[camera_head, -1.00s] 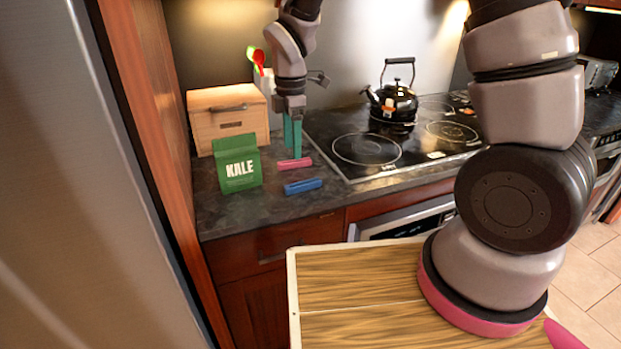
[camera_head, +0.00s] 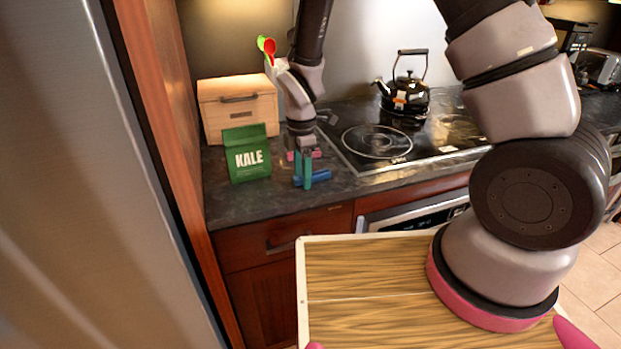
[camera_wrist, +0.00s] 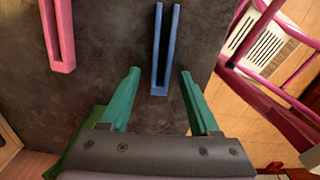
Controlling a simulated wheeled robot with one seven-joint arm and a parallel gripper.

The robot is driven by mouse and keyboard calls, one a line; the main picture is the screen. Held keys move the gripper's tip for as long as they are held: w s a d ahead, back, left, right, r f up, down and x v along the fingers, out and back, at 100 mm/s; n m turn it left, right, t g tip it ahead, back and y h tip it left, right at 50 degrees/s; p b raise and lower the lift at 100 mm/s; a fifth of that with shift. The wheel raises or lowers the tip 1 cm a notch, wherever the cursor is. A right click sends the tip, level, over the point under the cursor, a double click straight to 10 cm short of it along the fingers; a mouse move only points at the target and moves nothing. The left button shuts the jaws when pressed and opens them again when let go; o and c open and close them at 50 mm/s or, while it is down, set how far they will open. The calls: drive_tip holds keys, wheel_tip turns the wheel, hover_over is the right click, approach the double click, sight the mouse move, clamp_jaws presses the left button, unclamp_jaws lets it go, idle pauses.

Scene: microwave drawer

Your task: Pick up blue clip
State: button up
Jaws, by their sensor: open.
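The blue clip (camera_head: 322,175) lies on the dark stone counter, partly hidden behind my gripper's fingers in the head view. My gripper (camera_head: 303,186) points down over it with its green fingers apart and empty. In the wrist view the blue clip (camera_wrist: 160,75) lies ahead of the fingertips, centred between their lines, with its closed end nearest. My gripper (camera_wrist: 162,72) is open there, and neither finger touches the clip as far as I can tell.
A pink clip (camera_head: 312,154) lies behind the blue one; it is at upper left in the wrist view (camera_wrist: 62,50). A green kale bag (camera_head: 247,154) and a wooden box (camera_head: 238,107) stand left. The cooktop (camera_head: 375,142) with a black kettle (camera_head: 405,97) is right.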

clamp_jaws()
drive_tip(key=shift+r, duration=0.1)
